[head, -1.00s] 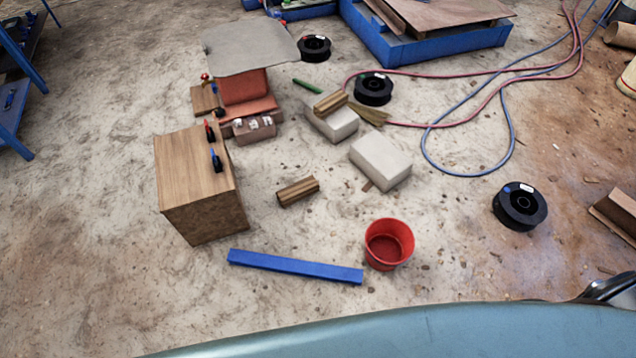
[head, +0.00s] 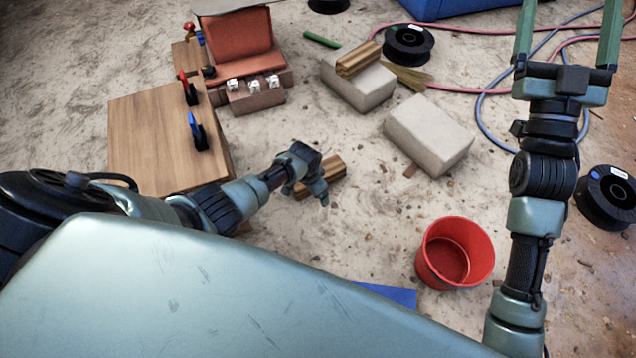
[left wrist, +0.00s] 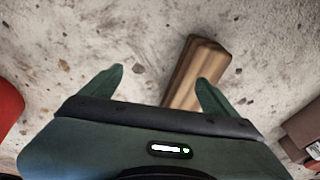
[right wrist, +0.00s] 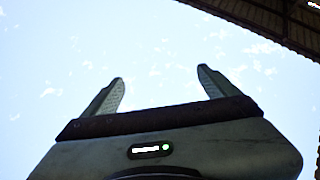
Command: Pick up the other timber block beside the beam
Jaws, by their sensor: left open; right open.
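A brown grooved timber block (head: 328,176) lies on the floor, partly hidden behind my left gripper (head: 312,192). In the left wrist view the timber block (left wrist: 196,68) lies past the open jaws, nearer the right finger, which overlaps its edge. My left gripper (left wrist: 160,80) is open and empty. Another timber block (head: 359,59) rests on a pale concrete block (head: 357,85). Part of the blue beam (head: 392,295) shows on the floor; my own body hides the rest. My right gripper (head: 566,35) is open, empty and raised; its wrist view (right wrist: 161,85) shows sky and a roof edge.
A red bucket (head: 455,254) stands right of the beam. A wooden box (head: 150,135) with clips and a reddish machine model (head: 235,45) stand at left. A second concrete block (head: 429,135) lies behind the bucket. Black spools (head: 407,42) and hoses lie at right.

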